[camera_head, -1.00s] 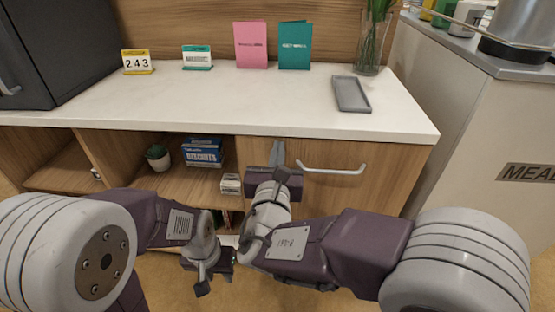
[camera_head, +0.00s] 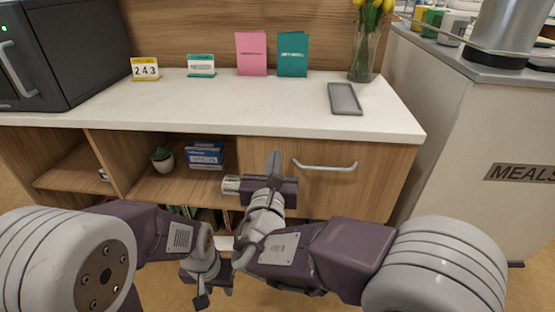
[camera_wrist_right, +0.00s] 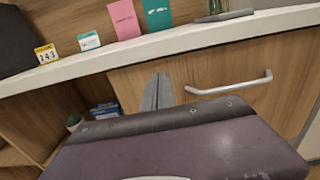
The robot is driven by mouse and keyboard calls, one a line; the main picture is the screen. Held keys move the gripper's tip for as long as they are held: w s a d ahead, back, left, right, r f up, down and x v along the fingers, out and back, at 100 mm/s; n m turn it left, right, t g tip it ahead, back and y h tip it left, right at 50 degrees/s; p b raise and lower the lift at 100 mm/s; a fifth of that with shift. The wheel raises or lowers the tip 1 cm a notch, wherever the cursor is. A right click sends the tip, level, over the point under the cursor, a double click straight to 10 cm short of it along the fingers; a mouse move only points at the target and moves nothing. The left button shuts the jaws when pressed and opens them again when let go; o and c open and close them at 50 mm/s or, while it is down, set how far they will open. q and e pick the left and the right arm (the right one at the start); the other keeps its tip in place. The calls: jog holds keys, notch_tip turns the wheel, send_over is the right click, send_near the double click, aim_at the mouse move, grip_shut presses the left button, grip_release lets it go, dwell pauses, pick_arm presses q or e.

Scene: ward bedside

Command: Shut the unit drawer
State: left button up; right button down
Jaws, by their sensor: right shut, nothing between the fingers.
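The unit drawer (camera_head: 355,195) has a wooden front with a silver bar handle (camera_head: 325,166). It sits under the right part of the white counter, and its front looks close to the unit's face; any small gap is hard to judge. In the right wrist view the drawer front (camera_wrist_right: 215,105) and handle (camera_wrist_right: 229,86) also show. My right gripper (camera_head: 273,162) is shut and empty, fingers pointing at the drawer front's left part, left of the handle; contact cannot be told. Its fingers show in the wrist view (camera_wrist_right: 158,92). My left gripper (camera_head: 202,296) hangs low, pointing down, away from the drawer.
Open shelves left of the drawer hold a potted plant (camera_head: 162,159), blue boxes (camera_head: 205,155) and a small white box (camera_head: 231,184). The counter (camera_head: 230,110) carries cards, a grey tray (camera_head: 344,98) and a flower vase (camera_head: 365,55). A trolley marked MEALS (camera_head: 470,140) stands at the right.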

jog(key=s+p, duration=0.3)
jog(key=s, duration=0.6)
jog(key=shift+s, duration=0.35)
